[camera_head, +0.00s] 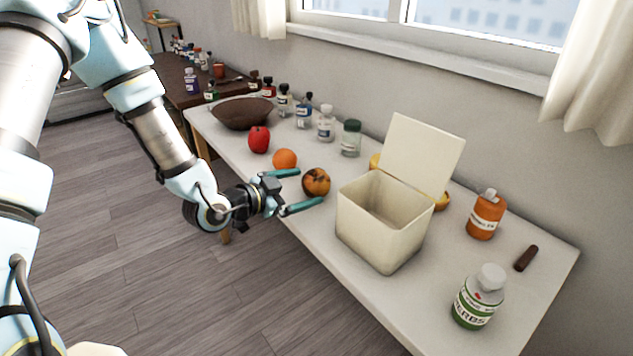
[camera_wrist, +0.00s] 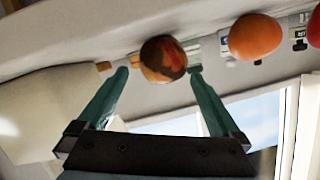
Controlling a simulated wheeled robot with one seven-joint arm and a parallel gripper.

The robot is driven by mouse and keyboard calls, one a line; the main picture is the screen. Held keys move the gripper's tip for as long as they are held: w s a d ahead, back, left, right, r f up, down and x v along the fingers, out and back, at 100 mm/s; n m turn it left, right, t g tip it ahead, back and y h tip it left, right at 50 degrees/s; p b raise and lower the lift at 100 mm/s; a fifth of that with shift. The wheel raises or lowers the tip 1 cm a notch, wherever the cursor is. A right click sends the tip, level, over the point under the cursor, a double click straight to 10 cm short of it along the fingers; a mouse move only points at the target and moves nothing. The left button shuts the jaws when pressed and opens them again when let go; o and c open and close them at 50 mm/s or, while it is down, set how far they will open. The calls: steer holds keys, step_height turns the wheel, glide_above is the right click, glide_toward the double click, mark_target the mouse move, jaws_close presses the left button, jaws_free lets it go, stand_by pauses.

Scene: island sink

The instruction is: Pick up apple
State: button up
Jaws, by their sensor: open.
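My gripper (camera_head: 310,187) is open, with its two teal fingers pointing at a round, mottled orange-red fruit with dark patches (camera_head: 317,180), which may be the apple. In the wrist view this fruit (camera_wrist: 163,58) appears between the fingertips (camera_wrist: 158,71), with a gap on each side; I cannot tell whether it is within their reach. A plain orange fruit (camera_head: 285,159) lies left of it, also seen in the wrist view (camera_wrist: 255,37). A red, taller fruit (camera_head: 259,139) stands farther left, possibly an apple or a pepper.
An open cream box (camera_head: 385,222) with raised lid stands right of the mottled fruit. A dark bowl (camera_head: 243,113) and several bottles line the back.

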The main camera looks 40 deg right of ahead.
mark_target(316, 182)
steer(key=shift+w+p+x, duration=0.2)
steer(key=shift+p+x, duration=1.05)
steer(key=shift+x, duration=1.55)
steer(key=shift+a, duration=0.1)
steer(key=c, duration=1.3)
